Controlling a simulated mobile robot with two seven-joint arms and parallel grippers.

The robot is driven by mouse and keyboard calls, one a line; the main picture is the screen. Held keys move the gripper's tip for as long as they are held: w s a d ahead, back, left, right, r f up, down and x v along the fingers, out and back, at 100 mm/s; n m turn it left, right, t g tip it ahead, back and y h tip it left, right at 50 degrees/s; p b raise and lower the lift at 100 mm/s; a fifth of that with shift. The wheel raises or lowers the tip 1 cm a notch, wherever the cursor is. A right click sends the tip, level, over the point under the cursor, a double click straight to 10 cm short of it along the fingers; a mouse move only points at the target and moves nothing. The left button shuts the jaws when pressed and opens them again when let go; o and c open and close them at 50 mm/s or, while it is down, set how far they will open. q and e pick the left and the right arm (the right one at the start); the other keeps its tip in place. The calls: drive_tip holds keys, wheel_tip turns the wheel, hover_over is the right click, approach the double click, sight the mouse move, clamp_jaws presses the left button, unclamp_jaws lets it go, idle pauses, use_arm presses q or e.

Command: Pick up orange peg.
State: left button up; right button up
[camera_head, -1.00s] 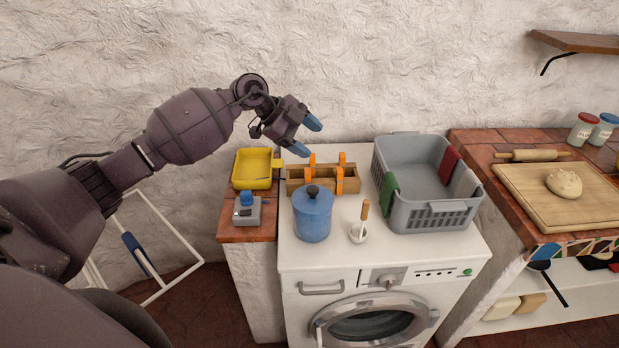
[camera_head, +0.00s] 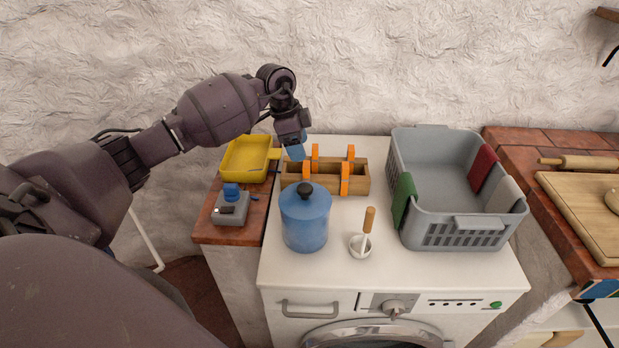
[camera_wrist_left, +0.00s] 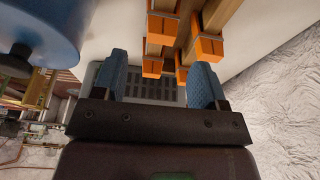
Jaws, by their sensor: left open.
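Several orange pegs stand on the rims of a narrow wooden box (camera_head: 330,183) on the white washing machine top; one is the front right peg (camera_head: 345,179). My left gripper (camera_head: 297,149) hangs above the box's left end, its blue fingers pointing down. In the left wrist view, the gripper (camera_wrist_left: 161,70) is open, its two blue fingers wide apart. Orange peg ends (camera_wrist_left: 161,30) show beyond and between the fingers, and no peg is clearly gripped. My right gripper does not show.
A blue lidded canister (camera_head: 305,225) stands just in front of the box. A white cup (camera_head: 359,247) with a wooden-handled tool is right of it. A grey basket (camera_head: 470,234) with cloths stands to the right. A yellow tray (camera_head: 245,158) lies left.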

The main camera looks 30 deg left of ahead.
sight(305, 165)
use_arm(q)
drive_tip(key=x, duration=0.4)
drive_tip(key=shift+d+f, duration=0.1)
drive_tip(key=shift+f, duration=0.6)
drive_tip(key=b+x, duration=0.1)
drive_tip(key=x, duration=0.3)
drive_tip(key=shift+w+f, duration=0.2)
drive_tip(key=c, duration=0.7)
